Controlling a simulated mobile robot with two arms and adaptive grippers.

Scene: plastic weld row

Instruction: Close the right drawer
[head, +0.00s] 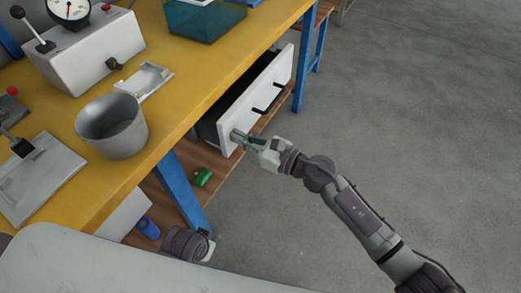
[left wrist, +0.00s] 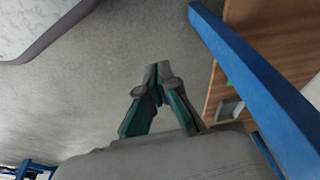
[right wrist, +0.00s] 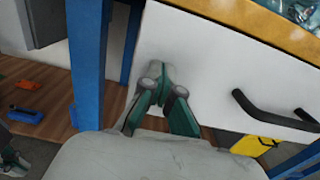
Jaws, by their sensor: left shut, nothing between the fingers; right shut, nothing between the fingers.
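The right drawer (head: 262,92) has a white front with a black bar handle (head: 265,98). It stands out from under the yellow workbench, and its dark inside shows behind the front. My right gripper (head: 240,138) is shut and empty, with its fingertips at the near end of the front, away from the handle. In the right wrist view the fingertips (right wrist: 156,76) overlap the white front (right wrist: 195,65); they look close to or against it, but contact is not certain. My left gripper (left wrist: 159,70) is shut and empty over the floor, beside a blue table leg.
The yellow workbench (head: 185,100) carries a metal cup (head: 112,126), a gauge box (head: 85,48) and a teal bin (head: 205,18). A blue leg (head: 181,190) and a wooden lower shelf (head: 222,182) are below. The grey floor at right is clear.

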